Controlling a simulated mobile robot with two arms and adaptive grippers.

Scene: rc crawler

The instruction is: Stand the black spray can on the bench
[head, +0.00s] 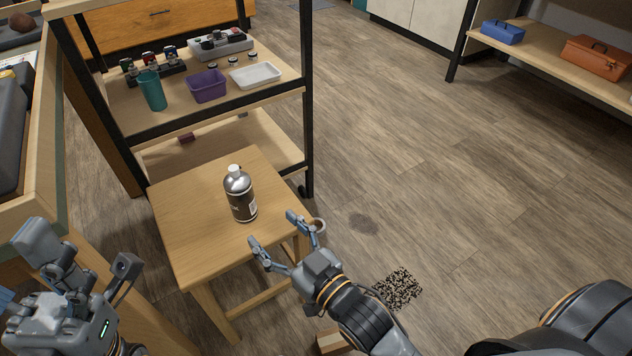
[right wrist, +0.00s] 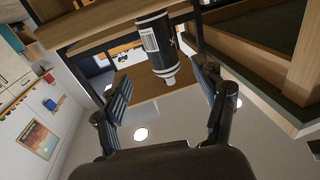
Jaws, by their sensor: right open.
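The spray can (head: 240,196), dark with a silver shoulder and white cap, stands upright on a small wooden stool-like table (head: 185,245). In the right wrist view the can (right wrist: 156,42) appears upside down, its cap towards the bottom, between and beyond the fingers. My right gripper (head: 274,229) is open and empty at the stool's near right edge, just short of the can; its spread fingers also show in the right wrist view (right wrist: 166,95). My left gripper (head: 82,254) has its fingers apart with nothing between them, at the lower left beside the wooden bench (head: 54,150).
Behind the stool stands a black-framed shelf unit (head: 215,113) holding a teal cup (head: 152,91), purple bin (head: 207,86) and white tray (head: 256,75). A low shelf with a blue toolbox (head: 502,33) and orange toolbox (head: 596,57) is far right. The floor between is mostly clear.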

